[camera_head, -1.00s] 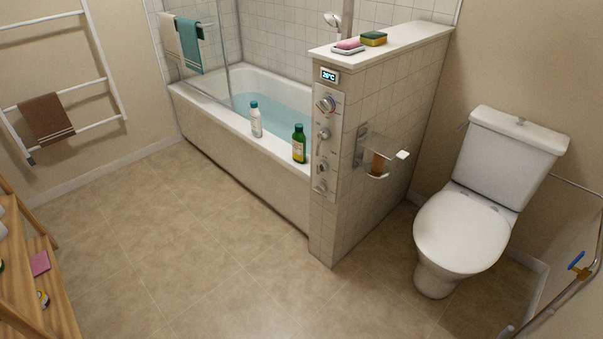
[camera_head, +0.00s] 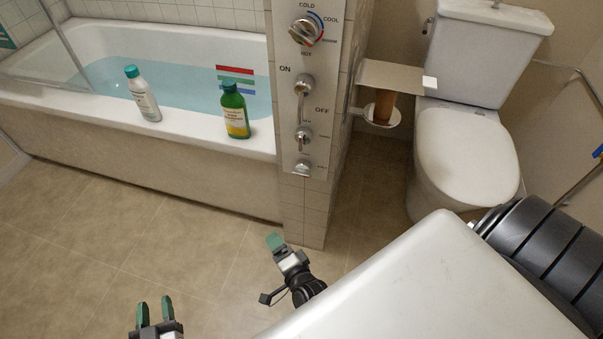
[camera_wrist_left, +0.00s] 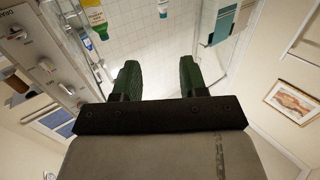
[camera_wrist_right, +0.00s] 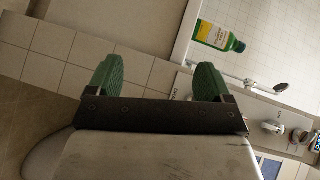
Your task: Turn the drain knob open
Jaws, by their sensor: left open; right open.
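The grey control panel (camera_head: 305,95) is on the end of the tiled half-wall and carries several knobs. I cannot read in the head view which is the drain knob; the lowest small knob (camera_head: 302,168) has a label too small to read. In the left wrist view the panel (camera_wrist_left: 38,55) is at the upper left, its knobs in a row. My left gripper (camera_head: 154,307) is open and empty, low at the bottom left, apart from the panel. My right gripper (camera_head: 275,242) is open and empty, below the panel near the wall's foot, not touching it.
A white bottle (camera_head: 144,94) and a green bottle (camera_head: 235,112) stand on the rim of the water-filled bathtub (camera_head: 258,145). A paper holder (camera_head: 385,85) juts from the half-wall's right side. The toilet (camera_head: 462,155) is right of it. The floor (camera_head: 180,235) before the tub is clear.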

